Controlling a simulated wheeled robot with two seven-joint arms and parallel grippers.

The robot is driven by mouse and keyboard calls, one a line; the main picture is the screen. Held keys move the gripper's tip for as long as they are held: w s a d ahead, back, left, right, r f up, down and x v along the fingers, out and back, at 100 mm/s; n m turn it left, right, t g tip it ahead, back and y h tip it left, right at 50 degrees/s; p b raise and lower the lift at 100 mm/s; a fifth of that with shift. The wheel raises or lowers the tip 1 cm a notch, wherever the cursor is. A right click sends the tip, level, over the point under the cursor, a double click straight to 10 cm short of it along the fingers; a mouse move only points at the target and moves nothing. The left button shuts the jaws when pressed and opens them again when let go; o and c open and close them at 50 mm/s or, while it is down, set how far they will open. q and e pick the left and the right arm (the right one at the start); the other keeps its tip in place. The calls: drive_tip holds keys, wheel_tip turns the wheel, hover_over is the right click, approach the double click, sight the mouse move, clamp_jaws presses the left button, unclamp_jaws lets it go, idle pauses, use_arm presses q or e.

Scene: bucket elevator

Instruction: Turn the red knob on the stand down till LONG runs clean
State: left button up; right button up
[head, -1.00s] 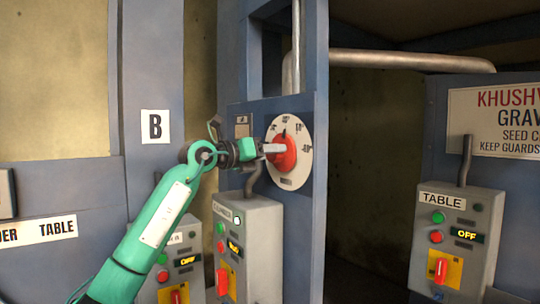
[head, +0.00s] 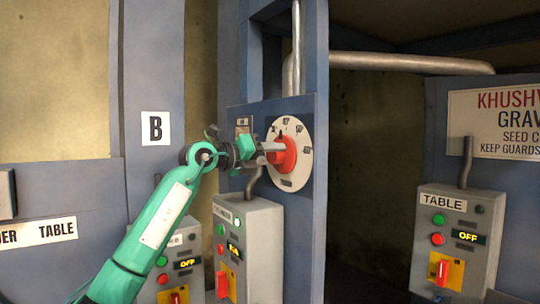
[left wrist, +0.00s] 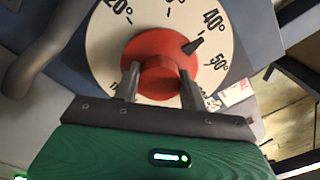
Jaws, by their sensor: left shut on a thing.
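The red knob (head: 283,157) sits in the middle of a round white dial (head: 297,180) on the blue stand (head: 318,205). In the left wrist view the red knob (left wrist: 158,48) has a black pointer at its upper right, between the 40° and 50° marks of the dial (left wrist: 105,42). My left gripper (head: 272,148) reaches the knob from the left. Its two fingers (left wrist: 158,82) are shut on the knob's raised middle, one on each side. The lower dial is partly hidden behind the gripper in the wrist view. I see no LONG label. My right gripper is not in view.
A grey control box (head: 262,245) with buttons and a red switch stands just below the dial; another (head: 186,255) is partly behind my left arm. The TABLE box (head: 457,240), reading OFF, is at right. A dark opening (head: 375,190) lies between stand and TABLE box.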

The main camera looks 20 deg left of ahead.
use_arm(q)
drive_tip(key=o, duration=1)
drive_tip(key=shift+a, duration=0.1)
drive_tip(key=shift+c, duration=0.2)
drive_tip(key=shift+s+a+f+b, duration=0.1)
drive_tip(key=shift+s+a+b, duration=0.2)
drive_tip(key=shift+b, duration=0.05)
drive_tip(key=b+v, duration=0.4)
drive_tip(key=v, duration=0.9)
